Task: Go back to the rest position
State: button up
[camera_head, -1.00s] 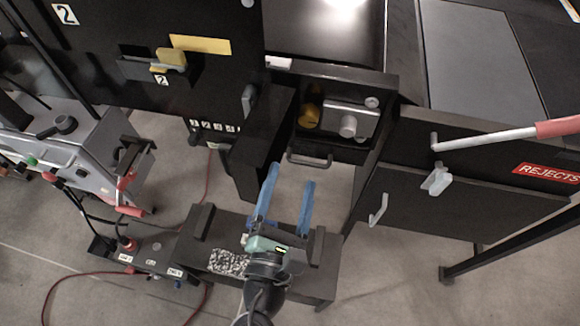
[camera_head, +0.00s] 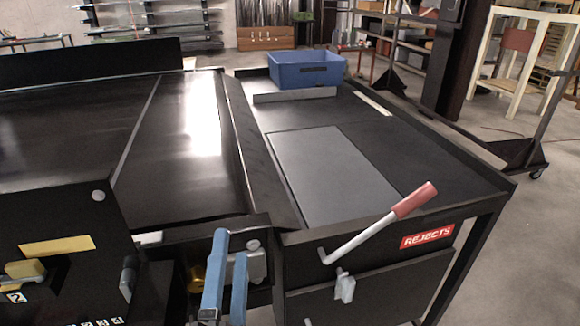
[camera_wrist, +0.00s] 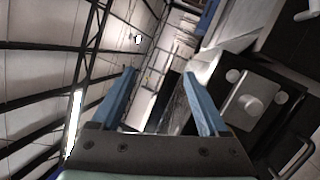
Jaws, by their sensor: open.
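My gripper (camera_head: 226,274) has two blue fingers and shows at the bottom centre of the head view, pointing up. Its fingers are apart and nothing is between them. It stands in front of the conveyor's front end, partly hiding a metal latch plate with a round knob (camera_head: 253,246). In the wrist view my gripper (camera_wrist: 162,100) is open, with the ceiling on the left and the knobbed plate (camera_wrist: 250,104) to the right of the fingers, apart from them.
A red-handled lever (camera_head: 380,222) sticks up at the front of the rejects table (camera_head: 460,165). A blue bin (camera_head: 306,72) stands at its back. The black conveyor belt (camera_head: 180,150) lies to the left. A yellow latch (camera_head: 25,270) is at lower left.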

jog(key=w+d+r+m+t+h, duration=0.2)
jog(key=d+r+m+h, duration=0.25)
jog(key=r+m, duration=0.7)
jog(key=s+d+r+m+t+y, duration=0.1)
jog(key=s+r+m, duration=0.1)
jog(key=r, duration=0.6)
jog(key=s+d+r+m+t+y, duration=0.1)
jog(key=s+r+m, duration=0.2)
jog(key=r, duration=0.5)
jog(key=s+d+r+m+t+y, duration=0.1)
jog(key=r+m, duration=0.3)
jog(key=r, duration=0.4)
jog(key=shift+s+d+t+y, duration=0.35)
jog(key=shift+s+t, duration=0.25)
jog(key=shift+s, duration=0.3)
jog(key=shift+f+m, duration=0.2)
jog(key=shift+m, duration=0.05)
